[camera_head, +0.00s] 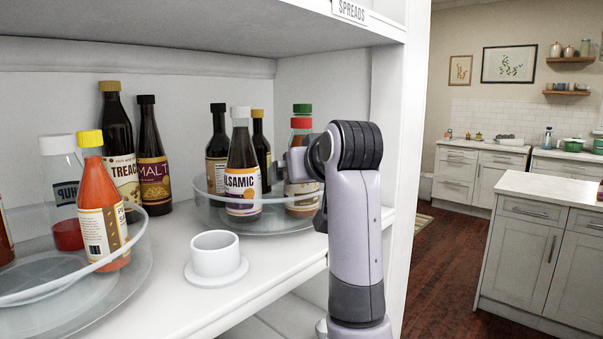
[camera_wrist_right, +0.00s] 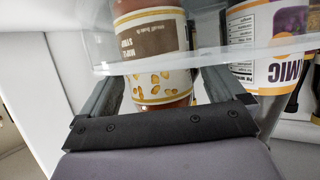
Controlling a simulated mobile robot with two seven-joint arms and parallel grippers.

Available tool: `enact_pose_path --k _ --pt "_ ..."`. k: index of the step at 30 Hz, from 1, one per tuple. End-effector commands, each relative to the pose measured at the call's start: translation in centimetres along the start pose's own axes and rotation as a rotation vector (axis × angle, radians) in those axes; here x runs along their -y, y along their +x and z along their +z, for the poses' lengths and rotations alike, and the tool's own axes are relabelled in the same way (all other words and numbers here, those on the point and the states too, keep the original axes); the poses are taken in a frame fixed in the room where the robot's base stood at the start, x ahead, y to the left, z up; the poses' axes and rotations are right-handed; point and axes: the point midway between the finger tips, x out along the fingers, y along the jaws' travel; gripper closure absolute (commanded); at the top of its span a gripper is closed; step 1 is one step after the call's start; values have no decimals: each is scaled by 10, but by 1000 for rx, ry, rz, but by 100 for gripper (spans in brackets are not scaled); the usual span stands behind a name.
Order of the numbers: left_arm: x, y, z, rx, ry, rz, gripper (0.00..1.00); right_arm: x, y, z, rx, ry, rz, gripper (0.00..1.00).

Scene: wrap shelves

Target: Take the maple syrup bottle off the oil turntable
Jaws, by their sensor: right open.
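The oil turntable (camera_head: 215,205) is a clear round tray with a raised rim, on the right of the shelf. A bottle with a red cap (camera_head: 301,124) stands at its right side, partly hidden by my right gripper (camera_head: 302,166). In the right wrist view a bottle with amber contents and a brown-and-cream label (camera_wrist_right: 155,50), which seems to read maple, stands behind the clear rim. My left gripper is not in view.
A balsamic bottle (camera_head: 243,165) stands close to the left of the red-capped one, with dark bottles (camera_head: 217,145) and a green cap (camera_head: 302,108) behind. A white cup on a saucer (camera_head: 214,255) stands in front. A second turntable (camera_head: 75,285) with bottles is at left.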

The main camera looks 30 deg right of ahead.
Motion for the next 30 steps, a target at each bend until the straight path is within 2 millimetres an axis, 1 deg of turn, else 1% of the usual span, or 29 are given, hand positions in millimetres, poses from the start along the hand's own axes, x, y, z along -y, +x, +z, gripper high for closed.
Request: enact_pose_path --k 3,8,11,12,14,15,16,24,30 --pt "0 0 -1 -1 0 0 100 0 4 0 0 0 0 3" --pt "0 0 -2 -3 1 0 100 0 4 0 -1 0 0 3" --pt "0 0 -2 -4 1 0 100 0 4 0 -1 0 0 33" --pt "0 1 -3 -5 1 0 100 0 4 0 -1 0 0 46" --pt "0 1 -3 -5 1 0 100 0 4 0 -1 0 0 65" --pt "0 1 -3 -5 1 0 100 0 4 0 -1 0 0 78" --pt "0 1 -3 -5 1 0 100 0 3 -2 -6 0 0 80" --pt "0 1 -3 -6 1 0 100 0 2 -3 -7 0 0 80" --pt "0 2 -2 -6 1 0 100 0 -2 -13 -8 1 0 80"
